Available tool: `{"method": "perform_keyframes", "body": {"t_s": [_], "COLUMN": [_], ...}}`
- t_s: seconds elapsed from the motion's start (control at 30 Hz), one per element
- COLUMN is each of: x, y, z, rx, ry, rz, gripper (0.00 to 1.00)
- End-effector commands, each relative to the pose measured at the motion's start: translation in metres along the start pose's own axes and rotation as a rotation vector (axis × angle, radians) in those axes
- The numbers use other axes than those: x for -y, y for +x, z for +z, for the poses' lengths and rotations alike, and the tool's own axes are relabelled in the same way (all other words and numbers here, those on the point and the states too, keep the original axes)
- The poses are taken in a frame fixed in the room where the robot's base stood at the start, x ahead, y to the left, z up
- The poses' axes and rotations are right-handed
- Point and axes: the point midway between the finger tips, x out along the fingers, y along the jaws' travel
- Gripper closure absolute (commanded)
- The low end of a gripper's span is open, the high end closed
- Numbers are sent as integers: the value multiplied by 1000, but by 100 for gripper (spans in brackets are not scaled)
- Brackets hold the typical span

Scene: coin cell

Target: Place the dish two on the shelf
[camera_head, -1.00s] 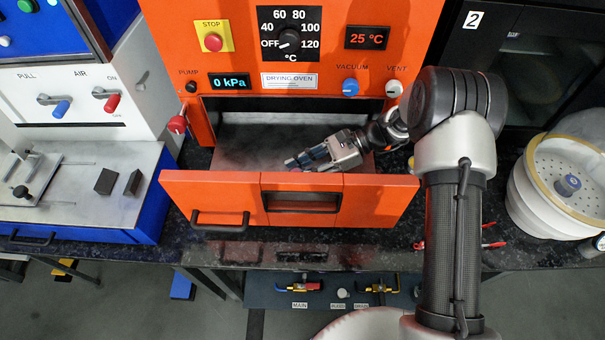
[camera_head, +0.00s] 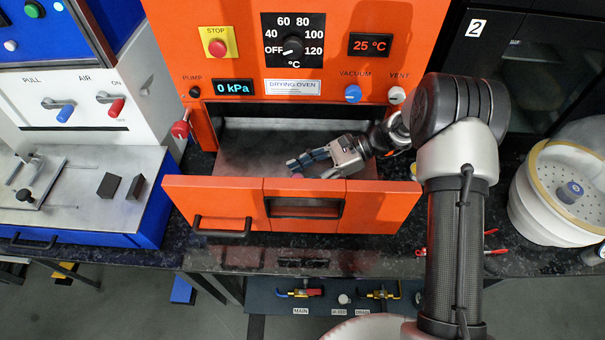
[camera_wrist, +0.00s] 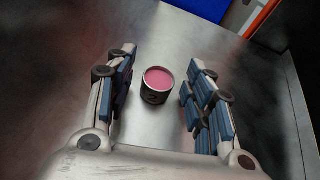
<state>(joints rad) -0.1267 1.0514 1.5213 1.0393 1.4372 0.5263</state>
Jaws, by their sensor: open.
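A small dark round dish (camera_wrist: 157,86) with pink contents stands upright on a bare metal surface (camera_wrist: 165,30) in the wrist view. The oven's grey metal shelf (camera_head: 262,135) shows around the gripper in the head view. The dish is mostly hidden there by the fingers.
The orange front panel (camera_head: 205,190) stands in front of my gripper, and the oven body (camera_head: 225,70) rises behind and above. A blue-sided bench unit (camera_head: 75,200) is at left. A white round vessel (camera_head: 560,195) is at right.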

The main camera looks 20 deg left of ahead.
Motion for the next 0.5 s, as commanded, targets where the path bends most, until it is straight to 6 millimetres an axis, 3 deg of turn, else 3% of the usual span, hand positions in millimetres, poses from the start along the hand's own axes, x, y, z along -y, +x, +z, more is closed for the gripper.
{"method": "perform_keyframes", "body": {"t_s": [0.3,0.5], "x": [0,0], "y": [-54,-72], "z": [1,0], "rx": [-1,-1], "ry": [0,1], "rz": [-4,-2], "gripper": [52,52]}}
